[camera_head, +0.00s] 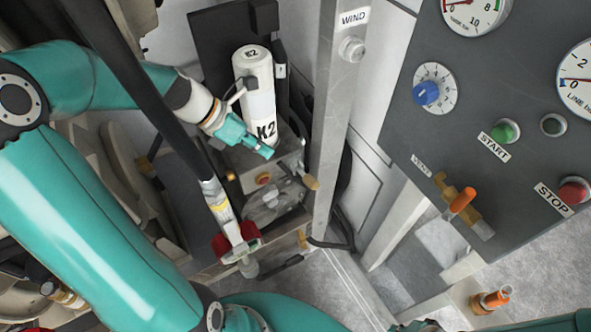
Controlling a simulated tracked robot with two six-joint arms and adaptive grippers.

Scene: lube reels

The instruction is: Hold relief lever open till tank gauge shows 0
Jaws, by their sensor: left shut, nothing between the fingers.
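On the grey panel, an orange-handled brass lever (463,201) sits beside a small label that is hard to read, perhaps VENT. The tank gauge (475,12) is cut off by the top edge; its red needle appears near the low end at the left. My left gripper (266,152) is shut and empty. It shows in front of the lower part of the white K2 canister (254,70); I cannot tell if it touches it. It is well left of the panel lever. My right gripper is not in view.
The panel also carries the line gauge (582,80), a blue knob (426,94), a green START button (505,131) and a red STOP button (574,190). A grey post (340,120) labelled WIND stands between my left gripper and the panel. An orange-topped fitting (490,299) is at lower right.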

